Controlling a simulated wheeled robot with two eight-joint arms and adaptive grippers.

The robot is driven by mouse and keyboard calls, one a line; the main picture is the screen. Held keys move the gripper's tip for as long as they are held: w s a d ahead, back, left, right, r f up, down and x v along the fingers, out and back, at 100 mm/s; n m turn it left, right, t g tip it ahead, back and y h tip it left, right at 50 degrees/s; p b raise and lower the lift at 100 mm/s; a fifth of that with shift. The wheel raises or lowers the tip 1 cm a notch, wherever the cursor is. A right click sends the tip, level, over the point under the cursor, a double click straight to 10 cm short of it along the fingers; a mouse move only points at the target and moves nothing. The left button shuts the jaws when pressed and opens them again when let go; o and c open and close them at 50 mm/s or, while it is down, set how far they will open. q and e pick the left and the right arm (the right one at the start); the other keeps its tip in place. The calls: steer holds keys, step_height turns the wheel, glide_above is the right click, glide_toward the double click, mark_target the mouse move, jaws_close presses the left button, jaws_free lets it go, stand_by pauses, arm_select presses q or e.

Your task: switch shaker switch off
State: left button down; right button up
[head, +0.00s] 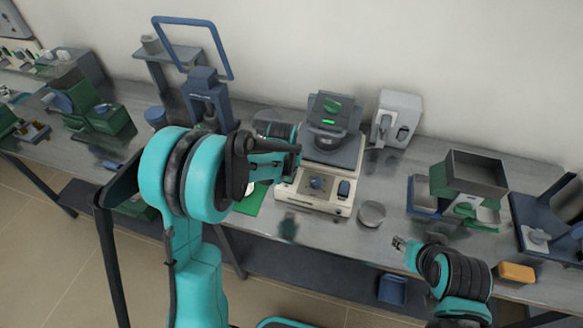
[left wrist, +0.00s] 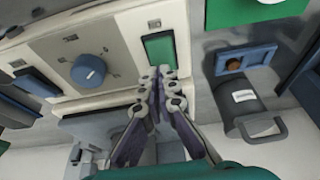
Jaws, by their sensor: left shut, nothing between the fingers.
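The shaker (head: 328,200) has a cream base with a blue knob (head: 316,183) and a dark blue switch (head: 344,188) on its front. In the left wrist view its panel (left wrist: 110,35) shows the blue knob (left wrist: 88,71), the blue switch (left wrist: 37,82) and a green rocker switch (left wrist: 159,50). My left gripper (left wrist: 159,80) is shut and empty, its fingertips at the edge of the green switch; I cannot tell whether they touch. In the head view its fingertips are hidden behind my left arm. My right gripper (head: 399,243) hangs by the table's front edge, too small to read.
A white and grey unit (head: 397,118) stands behind right. Green and grey equipment (head: 470,180) is further right. Some bench surface around the tin is clear.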

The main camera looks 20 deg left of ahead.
mark_target(290, 179)
arm_select(q)
steer(key=shift+w+f+g, duration=0.15)
steer(key=shift+f+g, duration=0.15)
steer(key=shift+g, duration=0.3)
steer(key=shift+s, duration=0.85)
steer(key=p+v, duration=0.2)
steer(key=v, duration=0.1)
steer(key=p+v, duration=0.1)
steer(key=v, duration=0.1)
steer(key=shift+w+r, duration=0.1)
steer(key=shift+w, duration=0.2)
steer(key=s+p+v, duration=0.1)
steer(key=p+v, duration=0.1)
steer(key=v, duration=0.6)
steer(key=shift+s+r, duration=0.2)
steer(key=shift+r, duration=0.05)
